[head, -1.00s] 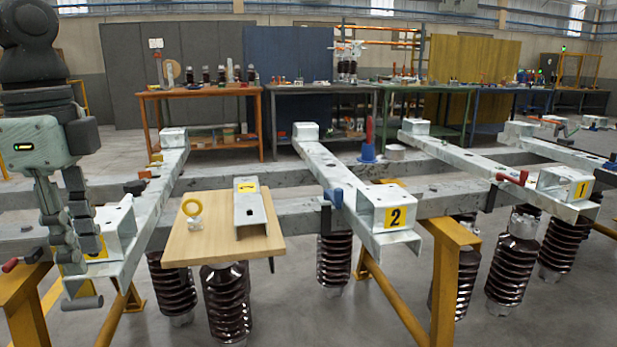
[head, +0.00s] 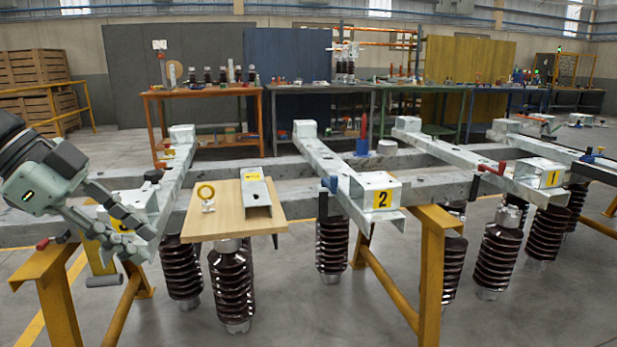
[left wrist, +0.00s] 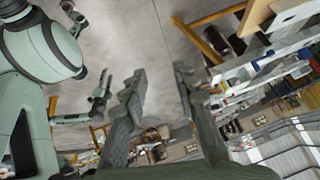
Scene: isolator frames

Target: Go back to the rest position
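My left gripper (head: 140,238) is at the left of the head view, tilted down to the right. It appears in front of a grey bracket (head: 143,200) with a yellow label on the left beam. In the left wrist view my left gripper (left wrist: 160,75) has its two dark fingers apart, with nothing between them. My right gripper is not in the head view. A small dark gripper-like part (left wrist: 101,92), which may be my right one, shows in the left wrist view. Its state is unclear.
Grey beams rest on yellow trestles (head: 430,270), with brown insulators (head: 232,285) below. Brackets labelled 2 (head: 375,190) and 1 (head: 540,173) sit to the right. Workbenches stand behind.

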